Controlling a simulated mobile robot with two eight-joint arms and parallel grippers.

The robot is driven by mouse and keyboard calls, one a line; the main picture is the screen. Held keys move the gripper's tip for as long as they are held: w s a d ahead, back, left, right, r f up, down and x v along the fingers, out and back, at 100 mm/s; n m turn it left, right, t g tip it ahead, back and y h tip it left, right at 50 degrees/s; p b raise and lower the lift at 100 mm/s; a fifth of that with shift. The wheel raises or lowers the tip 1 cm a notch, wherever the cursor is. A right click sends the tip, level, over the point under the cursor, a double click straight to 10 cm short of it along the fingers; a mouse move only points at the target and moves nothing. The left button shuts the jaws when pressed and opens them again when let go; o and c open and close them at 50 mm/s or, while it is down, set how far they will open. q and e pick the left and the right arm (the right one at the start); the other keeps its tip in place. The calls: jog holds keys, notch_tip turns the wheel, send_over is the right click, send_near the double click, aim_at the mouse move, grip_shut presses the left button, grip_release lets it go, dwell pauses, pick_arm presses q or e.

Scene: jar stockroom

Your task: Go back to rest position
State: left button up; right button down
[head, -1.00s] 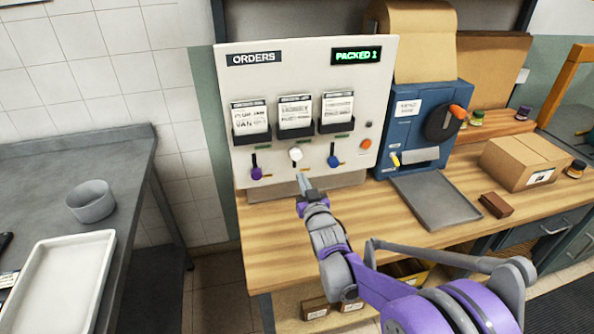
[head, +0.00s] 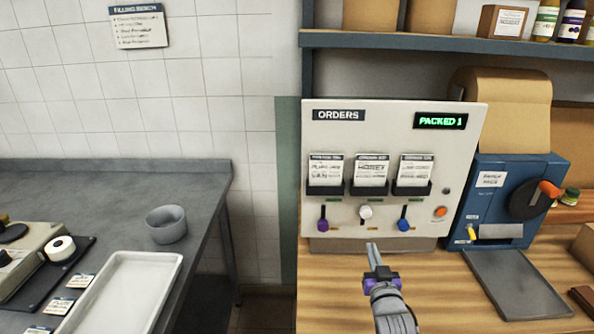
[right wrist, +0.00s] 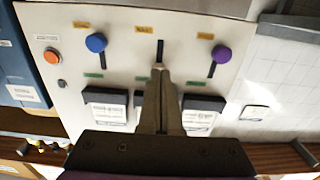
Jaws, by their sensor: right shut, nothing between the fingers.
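My right gripper (head: 373,256) is shut and empty, just in front of the lower part of the orders panel (head: 390,200). It points up at the panel below the white knob (head: 366,212). In the right wrist view its closed fingers (right wrist: 161,82) cover the middle of the panel, with the blue knob (right wrist: 96,42) and purple knob (right wrist: 220,53) on either side. In that view the white knob is hidden behind the fingers. I cannot tell whether the fingertips touch the panel. My left gripper is not in view.
A blue paper dispenser (head: 510,200) with a grey tray (head: 515,285) stands right of the panel on the wooden bench. At left, a grey table (head: 200,190) holds a grey bowl (head: 166,224) and a white tray (head: 120,300). A shelf (head: 400,42) runs above.

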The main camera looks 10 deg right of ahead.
jog(key=s+a+n+g+y+p, duration=0.1)
jog(key=s+a+g+p, duration=0.2)
jog(key=s, duration=0.6)
jog(key=s+a+f+n+g+y+p, duration=0.1)
jog(key=s+a+g, duration=0.4)
jog(key=s, duration=0.5)
jog(key=s+a+g+y+p, duration=0.2)
jog(key=s+a+g+p, duration=0.2)
jog(key=s, duration=0.5)
jog(key=a+p, duration=0.2)
jog(key=a, duration=0.1)
jog(key=shift+s+f+n, duration=0.15)
jog(key=shift+f+n, duration=0.2)
jog(key=shift+n, duration=0.05)
jog(key=shift+d, duration=0.2)
